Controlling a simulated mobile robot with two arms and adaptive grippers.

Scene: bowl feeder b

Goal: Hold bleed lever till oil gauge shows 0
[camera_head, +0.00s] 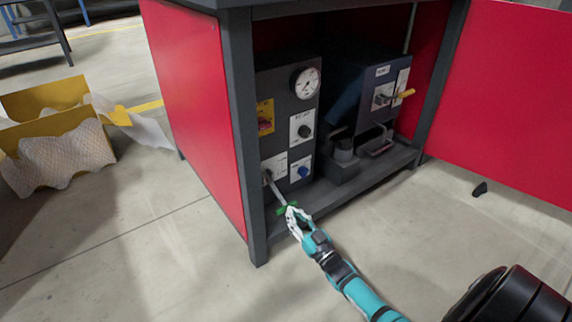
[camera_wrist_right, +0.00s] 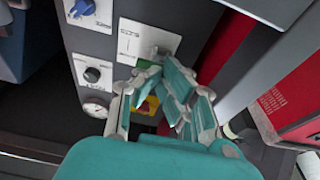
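The bleed lever (camera_head: 278,193) is a pale rod with a green grip, sticking out low from a grey panel inside the red cabinet. My right gripper (camera_head: 291,212) is at the green grip, its fingers drawn together on it. In the right wrist view, the fingertips (camera_wrist_right: 166,72) converge, and a bit of the green grip (camera_wrist_right: 146,65) shows beside them; the rest is hidden. The round white oil gauge (camera_head: 305,83) is at the top of the panel. Its dark needle shows, but its reading is too small to tell. My left gripper is not in view.
The panel has a red switch on a yellow plate (camera_head: 265,117), a black knob (camera_head: 304,131) and a blue knob (camera_head: 303,171). A second unit with a yellow handle (camera_head: 404,94) stands right. The red door (camera_head: 518,100) is open. The floor in front (camera_head: 190,265) is clear.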

